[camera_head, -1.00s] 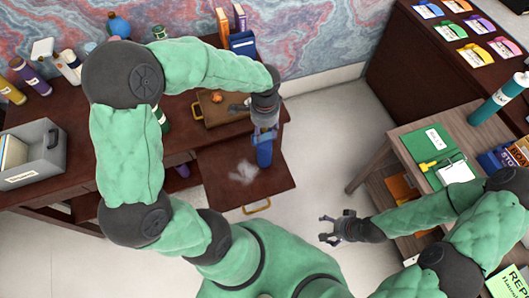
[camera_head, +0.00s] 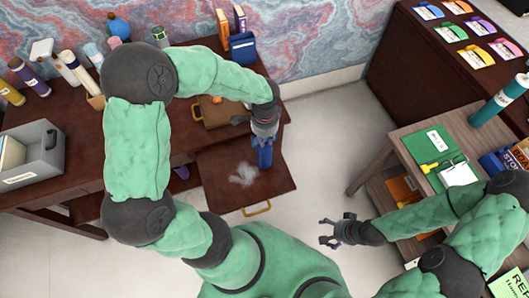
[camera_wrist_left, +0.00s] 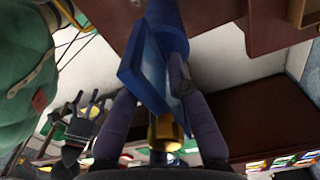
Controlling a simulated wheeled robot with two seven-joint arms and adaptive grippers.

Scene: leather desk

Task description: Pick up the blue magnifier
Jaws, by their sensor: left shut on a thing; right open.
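The blue magnifier (camera_head: 264,157) is upright at the right part of the pulled-out dark wooden board. My left gripper (camera_head: 264,139) is above it and shut on it. In the left wrist view the blue magnifier (camera_wrist_left: 140,75) has a flat blue plate and a rounded blue part, with a brass-coloured piece low between the fingers. The left gripper's fingers (camera_wrist_left: 157,98) close around it there. Its lens is not clear to see, and I cannot tell whether it touches the board. My right gripper (camera_head: 338,232) is open and empty over the floor.
The board (camera_head: 222,190) bears a whitish crumpled patch (camera_head: 243,174) and has a brass handle (camera_head: 256,209). A brown tray (camera_head: 212,112) lies on the desk behind. A blue box (camera_head: 242,47) and bottles stand farther back. A side table with a green clipboard (camera_head: 428,150) is at right.

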